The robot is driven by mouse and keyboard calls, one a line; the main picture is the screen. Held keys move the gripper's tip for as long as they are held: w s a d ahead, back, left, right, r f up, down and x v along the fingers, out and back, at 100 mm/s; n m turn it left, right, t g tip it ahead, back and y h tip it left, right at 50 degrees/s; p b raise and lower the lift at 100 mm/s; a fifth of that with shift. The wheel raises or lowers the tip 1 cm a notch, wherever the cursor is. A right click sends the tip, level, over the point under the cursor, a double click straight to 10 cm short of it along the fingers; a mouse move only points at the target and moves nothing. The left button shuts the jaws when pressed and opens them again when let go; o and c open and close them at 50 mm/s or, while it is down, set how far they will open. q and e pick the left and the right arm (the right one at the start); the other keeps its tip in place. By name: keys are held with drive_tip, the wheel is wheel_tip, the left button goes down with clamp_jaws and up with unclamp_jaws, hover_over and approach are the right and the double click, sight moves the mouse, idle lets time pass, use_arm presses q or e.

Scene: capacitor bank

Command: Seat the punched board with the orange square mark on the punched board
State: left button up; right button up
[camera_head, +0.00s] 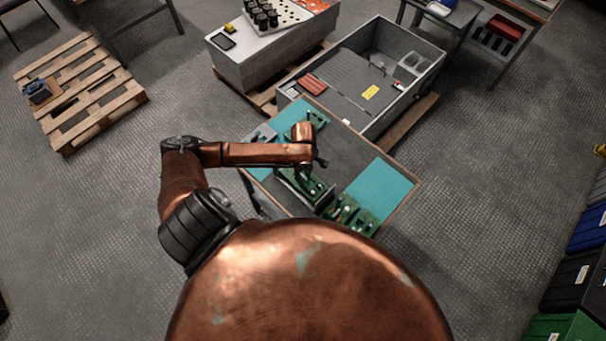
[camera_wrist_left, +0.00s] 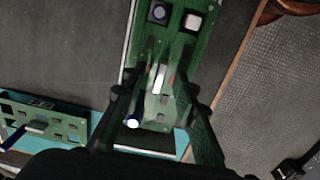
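A long green punched board (camera_head: 302,185) lies on the dark middle of the work table, partly hidden under my left gripper (camera_head: 318,168). In the left wrist view the green board (camera_wrist_left: 178,45) carries a blue round part, a white square part and a white-tipped blue part. My left gripper (camera_wrist_left: 168,55) is over this board with its dark fingers apart; a pale upright piece shows between them, and I see no firm contact. Another green punched board (camera_wrist_left: 45,120) lies at the lower left. No orange square mark can be made out. My right gripper is not in view.
Teal mats (camera_head: 380,190) cover both ends of the table. Green boards with parts (camera_head: 350,214) stand at the near right end, and another (camera_head: 312,118) at the far end. A grey crate (camera_head: 425,75) stands beyond the table.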

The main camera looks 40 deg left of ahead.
use_arm(q)
wheel_tip(320, 180, up, 12)
drive_tip(key=shift+f, duration=0.2)
